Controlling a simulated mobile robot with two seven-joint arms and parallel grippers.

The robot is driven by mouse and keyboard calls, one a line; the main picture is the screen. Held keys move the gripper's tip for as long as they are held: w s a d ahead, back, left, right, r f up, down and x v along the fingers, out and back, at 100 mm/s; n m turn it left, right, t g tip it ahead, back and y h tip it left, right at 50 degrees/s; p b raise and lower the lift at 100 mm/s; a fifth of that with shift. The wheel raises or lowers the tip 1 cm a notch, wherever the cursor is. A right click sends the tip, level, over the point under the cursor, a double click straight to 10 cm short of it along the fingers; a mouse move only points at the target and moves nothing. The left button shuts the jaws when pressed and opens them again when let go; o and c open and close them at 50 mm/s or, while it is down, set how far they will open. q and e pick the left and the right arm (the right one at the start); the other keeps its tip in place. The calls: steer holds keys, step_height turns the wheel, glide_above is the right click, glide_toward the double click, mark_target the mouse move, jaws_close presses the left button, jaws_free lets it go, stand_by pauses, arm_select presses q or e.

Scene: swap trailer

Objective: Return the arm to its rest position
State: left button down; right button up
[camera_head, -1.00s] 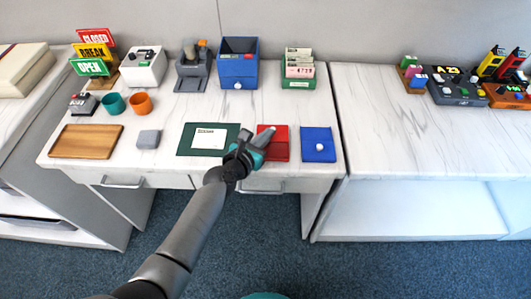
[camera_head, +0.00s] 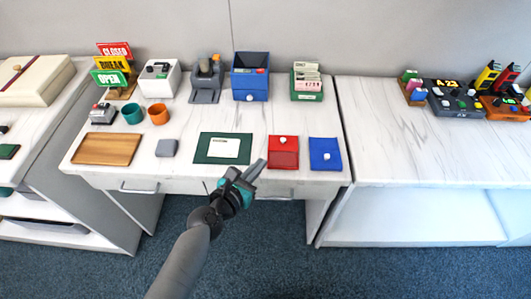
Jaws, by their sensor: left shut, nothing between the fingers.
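My left arm comes in from the bottom of the head view. Its gripper (camera_head: 247,176) is shut and empty, in front of and over the front edge of the white marbled desk (camera_head: 300,120). It is apart from the red box (camera_head: 284,155), which lies just to its right with a white knob on top. A dark green mat with a white card (camera_head: 225,148) lies just behind the gripper. My right gripper is not in view.
A blue flat box (camera_head: 325,157), a wooden tray (camera_head: 105,149) and a grey block (camera_head: 167,148) lie along the desk front. Cups, signs, a stamp device and card boxes stand at the back. A second desk (camera_head: 420,140) is at right; open floor lies in front.

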arm_select(q)
steer(key=shift+v, duration=1.25)
steer(key=s+a+f+m+g+y, duration=0.2)
steer(key=s+a+f+m+g, duration=0.1)
steer(key=s+f+m, duration=0.65)
steer(key=s+a+f+m+g+y, duration=0.25)
steer(key=s+f+m, duration=0.3)
steer(key=f, duration=0.75)
steer(key=s+a+f+m+g, duration=0.2)
steer(key=s+a+f+m, duration=0.1)
steer(key=s+m, duration=0.3)
steer(key=s+a+f+m+g+y, duration=0.1)
steer(key=s+f+m, duration=0.3)
steer(key=s, duration=0.5)
steer(key=s+a+f+m+g+y, duration=0.1)
steer(key=s+a+f+m+g, duration=0.2)
steer(key=s+m, duration=0.5)
steer(key=shift+a+f, duration=0.3)
steer(key=shift+a, duration=0.5)
steer(key=shift+g, duration=0.25)
